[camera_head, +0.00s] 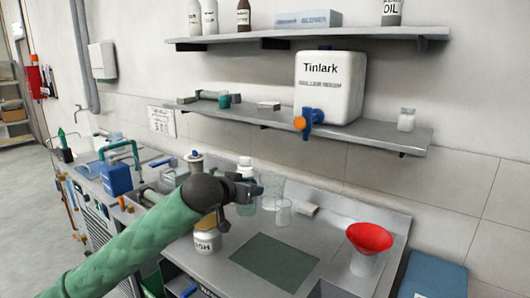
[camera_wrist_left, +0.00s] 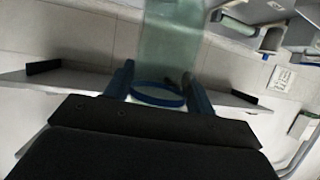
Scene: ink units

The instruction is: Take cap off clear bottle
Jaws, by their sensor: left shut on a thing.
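My left gripper (camera_head: 250,188) reaches in from the left over the back of the worktop. In the left wrist view, its two blue fingers (camera_wrist_left: 160,95) are shut on a translucent greenish vessel, which looks like the clear bottle (camera_wrist_left: 172,45). A blue ring (camera_wrist_left: 158,94) shows around the vessel between the fingers; I cannot tell whether it is the cap or a rim. In the head view, part of the clear bottle (camera_head: 247,208) shows just below the gripper. My right gripper is in neither view.
A clear beaker (camera_head: 271,188) and a small glass (camera_head: 284,212) stand close by. A white labelled jar (camera_head: 207,238) stands below my arm. A dark green mat (camera_head: 273,262) lies in front, bare. A red funnel (camera_head: 370,238) is at right. A shelf (camera_head: 375,135) overhangs the back.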

